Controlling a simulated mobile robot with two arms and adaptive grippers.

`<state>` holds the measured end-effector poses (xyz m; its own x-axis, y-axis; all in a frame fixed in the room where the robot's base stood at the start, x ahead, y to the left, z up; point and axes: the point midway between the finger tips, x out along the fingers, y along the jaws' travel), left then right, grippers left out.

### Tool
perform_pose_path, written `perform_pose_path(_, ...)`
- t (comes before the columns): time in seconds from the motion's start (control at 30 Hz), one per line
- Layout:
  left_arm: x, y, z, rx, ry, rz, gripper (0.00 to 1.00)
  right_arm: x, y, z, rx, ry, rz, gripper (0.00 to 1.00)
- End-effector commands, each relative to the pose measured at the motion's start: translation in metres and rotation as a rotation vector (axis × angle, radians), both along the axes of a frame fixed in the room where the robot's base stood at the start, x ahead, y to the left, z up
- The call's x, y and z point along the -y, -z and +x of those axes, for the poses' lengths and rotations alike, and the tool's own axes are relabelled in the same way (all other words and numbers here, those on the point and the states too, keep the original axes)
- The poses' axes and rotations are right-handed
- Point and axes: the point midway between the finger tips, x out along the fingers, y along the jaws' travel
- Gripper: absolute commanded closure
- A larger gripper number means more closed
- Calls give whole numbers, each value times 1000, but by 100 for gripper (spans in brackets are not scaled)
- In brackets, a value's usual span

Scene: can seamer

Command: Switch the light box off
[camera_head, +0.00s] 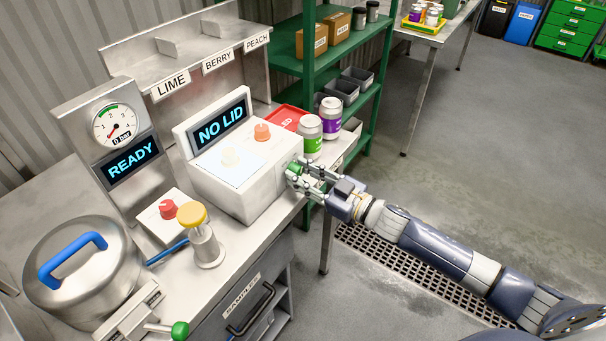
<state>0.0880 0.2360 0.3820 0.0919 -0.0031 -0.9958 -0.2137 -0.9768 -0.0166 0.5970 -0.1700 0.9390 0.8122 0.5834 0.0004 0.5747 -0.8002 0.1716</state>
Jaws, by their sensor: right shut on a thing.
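The light box (240,185) is a white box on the steel bench, with a pale glowing top and a tilted display (221,125) reading NO LID. A green knob (293,168) is at the right end of the box's front. My right gripper (302,177) reaches in from the right and is shut on the green knob; its fingers partly hide it. My left gripper is not in view.
A gauge panel (130,160) reading READY, a red knob (168,208), a yellow-topped plunger (192,214) and a steel pot (84,270) with a blue handle stand left. Cans (330,117) and a red tray (282,117) are right of the box. Open floor lies right.

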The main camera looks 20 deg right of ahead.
Motion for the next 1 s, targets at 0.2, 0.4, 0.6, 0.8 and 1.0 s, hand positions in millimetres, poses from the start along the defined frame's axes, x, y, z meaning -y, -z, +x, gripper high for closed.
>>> perform_pose_path(0.2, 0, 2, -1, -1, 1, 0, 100, 0, 0, 0, 63, 0, -80, 95)
perform_pose_path(0.4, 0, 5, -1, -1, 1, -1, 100, 0, 1, 0, 164, 0, -210, 95)
perform_pose_path(0.6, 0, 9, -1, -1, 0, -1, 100, 0, 1, 0, 282, 0, -358, 95)
perform_pose_path(0.8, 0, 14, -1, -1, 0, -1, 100, 0, 1, 0, 397, 1, -506, 95)
perform_pose_path(1.0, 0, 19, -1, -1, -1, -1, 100, 0, 2, 0, 498, 0, -636, 95)
